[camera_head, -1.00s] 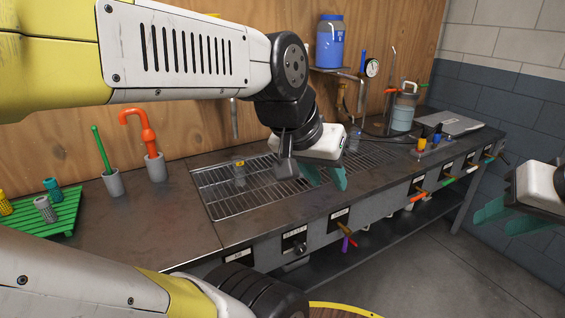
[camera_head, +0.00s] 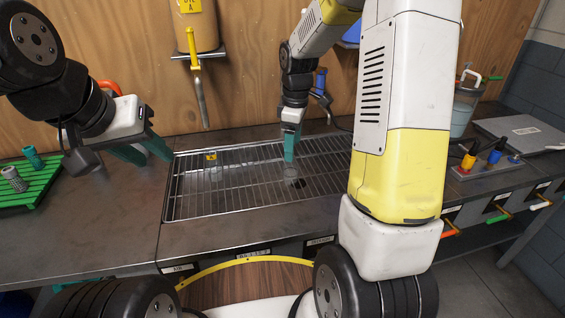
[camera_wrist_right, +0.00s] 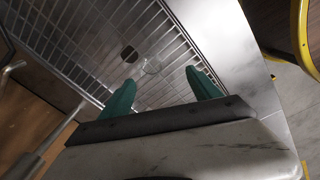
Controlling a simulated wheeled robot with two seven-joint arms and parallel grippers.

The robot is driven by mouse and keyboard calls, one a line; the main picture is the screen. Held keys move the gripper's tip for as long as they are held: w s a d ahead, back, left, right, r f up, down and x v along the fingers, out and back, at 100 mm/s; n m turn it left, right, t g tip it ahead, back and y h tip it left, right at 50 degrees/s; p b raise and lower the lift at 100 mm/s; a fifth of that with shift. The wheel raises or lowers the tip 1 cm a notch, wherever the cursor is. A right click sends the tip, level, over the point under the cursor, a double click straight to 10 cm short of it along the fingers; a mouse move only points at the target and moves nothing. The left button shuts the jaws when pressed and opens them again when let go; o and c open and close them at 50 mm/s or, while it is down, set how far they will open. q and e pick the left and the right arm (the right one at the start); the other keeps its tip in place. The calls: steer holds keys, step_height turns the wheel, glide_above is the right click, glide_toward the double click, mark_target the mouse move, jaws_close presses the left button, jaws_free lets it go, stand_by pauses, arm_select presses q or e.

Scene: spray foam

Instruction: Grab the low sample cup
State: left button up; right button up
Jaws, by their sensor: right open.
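In the right wrist view a faint clear round rim (camera_wrist_right: 152,66) shows just beyond the gap between the green fingers (camera_wrist_right: 160,80). My right gripper is open and empty, pointing down above the grate. I cannot tell from looks which cup is the low one. My left gripper (camera_head: 145,150) is open and empty above the counter left of the grate.
The metal grate (camera_head: 190,205) is set in the dark counter (camera_head: 110,230). A green rack (camera_head: 35,183) with ribbed pieces lies at left. A brown dispenser (camera_head: 198,30) with a yellow-handled tap hangs above the back edge. A valve block (camera_head: 490,168) is at right.

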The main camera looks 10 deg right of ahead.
mark_target(291, 173)
steer(key=shift+n+g, duration=0.4)
steer(key=shift+n, duration=0.5)
steer(key=w+f, duration=0.1)
steer(key=f, duration=0.3)
steer(key=w+f, duration=0.1)
steer(key=f, duration=0.3)
steer(key=w+f, duration=0.1)
steer(key=f, duration=0.3)
steer(key=shift+w+d, duration=0.1)
steer(key=shift+d, duration=0.05)
steer(key=c, duration=1.4)
steer(key=shift+r, duration=0.1)
